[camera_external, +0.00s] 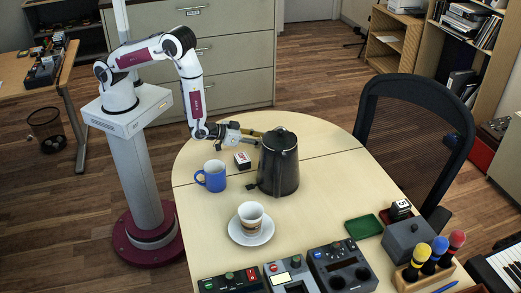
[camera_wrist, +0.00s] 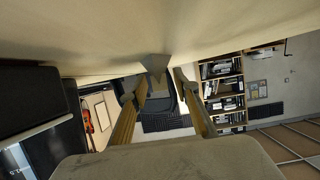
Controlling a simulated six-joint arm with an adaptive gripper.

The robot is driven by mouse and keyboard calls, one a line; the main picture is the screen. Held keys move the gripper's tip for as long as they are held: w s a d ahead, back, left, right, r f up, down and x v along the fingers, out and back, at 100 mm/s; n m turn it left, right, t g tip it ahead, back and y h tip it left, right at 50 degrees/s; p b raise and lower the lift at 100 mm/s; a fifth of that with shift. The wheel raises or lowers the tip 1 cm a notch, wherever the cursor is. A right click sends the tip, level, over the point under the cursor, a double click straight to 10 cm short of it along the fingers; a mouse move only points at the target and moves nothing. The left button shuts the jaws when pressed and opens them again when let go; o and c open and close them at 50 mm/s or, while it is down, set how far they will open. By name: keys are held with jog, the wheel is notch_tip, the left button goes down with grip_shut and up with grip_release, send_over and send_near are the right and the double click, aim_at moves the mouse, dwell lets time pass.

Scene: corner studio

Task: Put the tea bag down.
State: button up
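My gripper (camera_external: 258,135) is at the far side of the black kettle (camera_external: 279,165), which hides part of it in the external view. In the wrist view my gripper (camera_wrist: 156,86) shows two yellowish fingers with a clear gap between their tips. A small grey, wedge-shaped thing (camera_wrist: 155,66), seemingly the tea bag, is at the gap against the pale tabletop. Its narrow end points between the fingertips, and I see no finger pressed on it. The external view does not show it clearly. The kettle's dark side (camera_wrist: 35,110) fills the left of the wrist view.
A blue mug (camera_external: 212,177) and a small box (camera_external: 242,161) are close to my gripper. A cup (camera_external: 250,216) stands on a saucer (camera_external: 251,239). A green tray (camera_external: 363,227) and control boxes line the near side. The chair (camera_external: 425,105) is at the table's right edge.

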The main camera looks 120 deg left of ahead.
jog(key=v, duration=1.1)
jog(key=shift+s+d+r, duration=0.2)
dwell(0.4)
jog(key=shift+w+d+r+h, duration=0.4)
jog(key=shift+w+d+r, duration=0.05)
jog(key=shift+r, duration=0.05)
jog(key=d+r+m+h, duration=0.3)
jog(key=d+r+h, duration=0.4)
jog(key=d+r, duration=0.6)
jog(key=s+d+r+m+g+h, duration=0.1)
jog(key=s+r+m+h, duration=0.2)
jog(key=s+r, duration=0.6)
jog(key=s+a+r+m+g, duration=0.1)
jog(key=s+a+r, duration=0.1)
jog(key=s, duration=0.8)
jog(key=s+a+r+m+g+y, duration=0.1)
jog(key=s+r, duration=0.3)
jog(key=s, duration=0.6)
jog(key=shift+a+m+g, duration=0.5)
jog(key=shift+a, duration=0.05)
